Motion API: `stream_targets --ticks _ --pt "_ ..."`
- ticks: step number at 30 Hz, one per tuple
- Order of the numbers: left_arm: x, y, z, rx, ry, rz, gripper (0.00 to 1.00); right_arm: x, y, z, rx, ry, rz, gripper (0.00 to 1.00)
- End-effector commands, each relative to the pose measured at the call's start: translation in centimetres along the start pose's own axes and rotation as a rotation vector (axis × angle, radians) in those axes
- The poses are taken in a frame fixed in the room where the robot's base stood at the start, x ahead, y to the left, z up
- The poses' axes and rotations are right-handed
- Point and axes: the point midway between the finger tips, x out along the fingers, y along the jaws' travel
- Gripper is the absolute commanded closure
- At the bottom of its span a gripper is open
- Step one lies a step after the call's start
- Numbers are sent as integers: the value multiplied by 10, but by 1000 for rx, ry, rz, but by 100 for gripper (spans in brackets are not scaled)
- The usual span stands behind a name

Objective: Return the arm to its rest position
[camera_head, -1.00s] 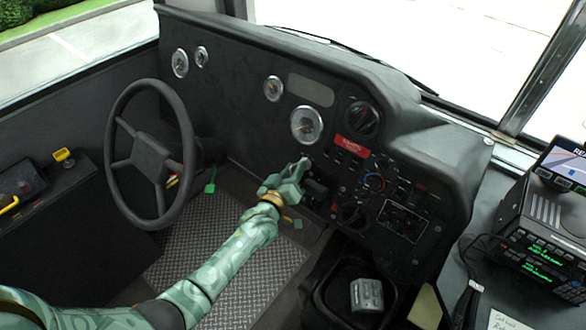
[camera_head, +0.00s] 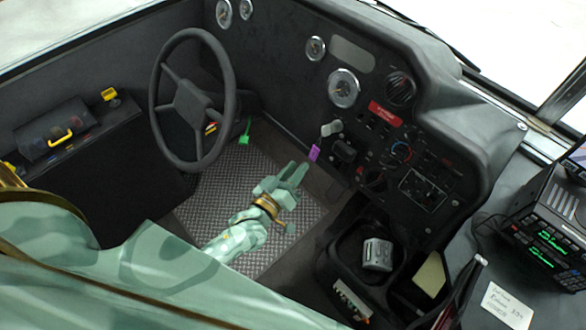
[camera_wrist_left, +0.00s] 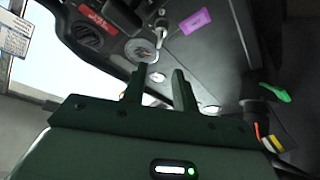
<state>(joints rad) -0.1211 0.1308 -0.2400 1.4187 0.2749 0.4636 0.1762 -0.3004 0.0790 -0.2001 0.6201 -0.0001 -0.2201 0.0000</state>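My left gripper (camera_head: 296,170) is pale green with a gold band and hangs over the ridged metal floor, left of and below the dashboard's key area. Its two fingers are apart with nothing between them, which the left wrist view also shows (camera_wrist_left: 158,85). A grey key-like piece (camera_head: 331,128) with a purple tag (camera_head: 314,153) hanging below it sits at the dashboard, apart from the gripper. The purple tag also shows in the left wrist view (camera_wrist_left: 196,21). My right gripper is not in view.
A steering wheel (camera_head: 156,112) stands left of the arm, with a green tag (camera_head: 246,130) by its column. The dashboard (camera_head: 290,82) is behind. A dark bin (camera_head: 328,270) holding a grey device (camera_head: 377,254) lies to the right. A radio unit (camera_head: 545,240) is far right.

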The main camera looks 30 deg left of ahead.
Motion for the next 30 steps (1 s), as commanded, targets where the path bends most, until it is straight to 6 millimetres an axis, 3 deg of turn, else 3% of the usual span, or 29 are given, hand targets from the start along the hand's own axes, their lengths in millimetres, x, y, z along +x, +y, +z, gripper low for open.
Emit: stream_targets --ticks 17,20,23,25,29,30 --pt "-3 0 0 1 0 0 71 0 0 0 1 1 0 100" --pt "-3 -1 8 45 -37 -5 71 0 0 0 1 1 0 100" --pt "-15 -22 43 154 -170 -42 71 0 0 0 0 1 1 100" --pt "-35 -46 82 250 -310 -85 71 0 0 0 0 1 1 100" --pt "-105 -102 159 420 -627 -167 71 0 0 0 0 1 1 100" --pt "-133 -117 179 465 -725 -187 71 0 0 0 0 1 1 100"
